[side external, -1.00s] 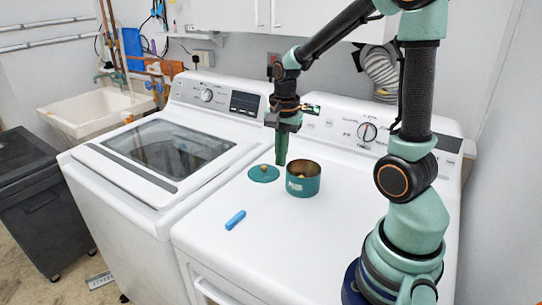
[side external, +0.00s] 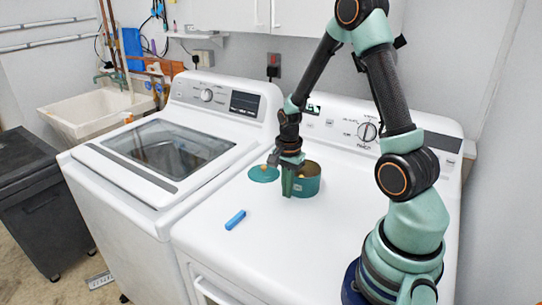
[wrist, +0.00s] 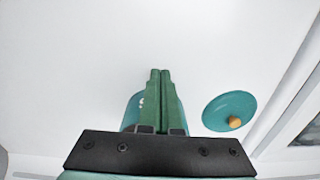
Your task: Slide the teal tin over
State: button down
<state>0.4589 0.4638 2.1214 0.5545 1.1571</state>
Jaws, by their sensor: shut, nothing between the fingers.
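The teal tin (side external: 309,184) stands upright and open on the white dryer top, with something pale inside. Its left part is hidden behind my gripper (side external: 287,194) in the side view. My gripper is shut and empty, its green fingers pointing down beside the tin's near left side. I cannot tell whether they touch it. In the wrist view the closed fingers (wrist: 160,73) cover most of the tin (wrist: 132,113), which shows on both sides of them. The teal lid (side external: 264,174) with an orange knob lies flat to the left; it also shows in the wrist view (wrist: 225,109).
A blue stick-like object (side external: 235,219) lies on the dryer top (side external: 290,245) nearer the camera. The control panel (side external: 345,128) rises at the back. A washer (side external: 150,165) stands to the left, across a gap.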

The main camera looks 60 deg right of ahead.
aim_at(313, 164)
jog(key=shift+s+d, duration=0.1)
jog(key=shift+d, duration=1.1)
jog(key=d, duration=1.2)
jog(key=shift+s+d, duration=0.25)
jog(key=shift+d, duration=0.05)
